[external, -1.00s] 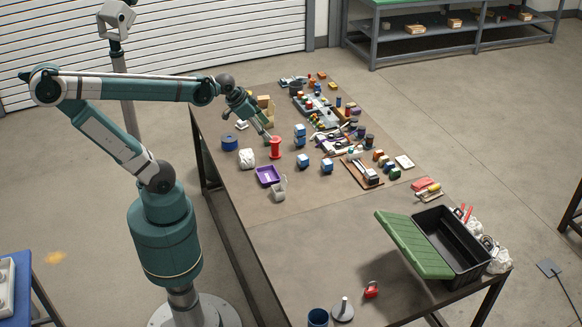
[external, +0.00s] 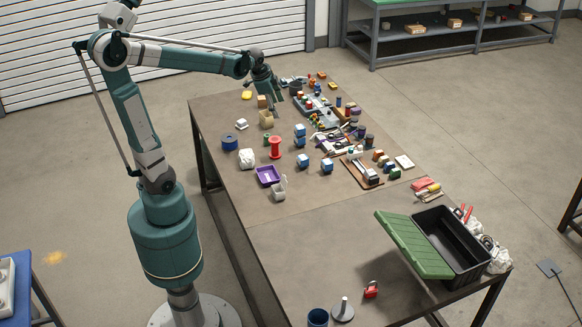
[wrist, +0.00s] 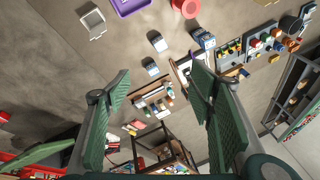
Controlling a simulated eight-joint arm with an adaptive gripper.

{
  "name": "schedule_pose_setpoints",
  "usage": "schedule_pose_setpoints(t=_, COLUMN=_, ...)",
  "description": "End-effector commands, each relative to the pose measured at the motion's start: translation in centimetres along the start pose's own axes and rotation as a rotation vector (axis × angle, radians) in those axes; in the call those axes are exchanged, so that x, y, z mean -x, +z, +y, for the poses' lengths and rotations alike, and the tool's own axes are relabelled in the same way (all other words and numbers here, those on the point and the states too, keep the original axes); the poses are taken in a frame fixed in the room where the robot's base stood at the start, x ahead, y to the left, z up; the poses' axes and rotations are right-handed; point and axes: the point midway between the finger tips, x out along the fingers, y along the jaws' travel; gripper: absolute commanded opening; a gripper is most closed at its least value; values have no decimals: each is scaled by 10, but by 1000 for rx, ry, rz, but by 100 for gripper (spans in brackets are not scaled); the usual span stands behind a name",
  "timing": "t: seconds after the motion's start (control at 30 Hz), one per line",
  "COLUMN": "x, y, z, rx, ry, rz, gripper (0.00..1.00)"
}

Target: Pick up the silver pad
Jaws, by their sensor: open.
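I cannot single out the silver pad with certainty. A small pale grey-white piece (external: 241,124) lies on the table's left side, beyond the blue tape roll; a flat whitish pad (external: 404,162) lies near the right edge. Both are too small to confirm as silver. My gripper (external: 274,110) hangs over the far part of the table, right of the tan tape roll. In the wrist view my gripper (wrist: 158,72) has its two green fingers wide apart with nothing between them.
Around it are a tan roll (external: 267,120), a blue tape roll (external: 229,142), a red spool (external: 275,148), blue-and-white blocks (external: 300,135) and a purple tray (external: 267,176). A green-lidded toolbox (external: 415,243) stands open at the near right. The table's middle front is clear.

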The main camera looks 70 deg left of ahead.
Motion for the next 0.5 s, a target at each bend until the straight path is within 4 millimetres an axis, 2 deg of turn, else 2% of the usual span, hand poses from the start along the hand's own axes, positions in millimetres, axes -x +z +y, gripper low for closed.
schedule_pose_setpoints(t=0.03, x=-6, y=1, z=-12, rx=-12, ry=2, rz=-9, gripper=54)
schedule_pose_setpoints(t=0.5, x=-64, y=27, z=-106, rx=-170, ry=46, rz=-85, gripper=54)
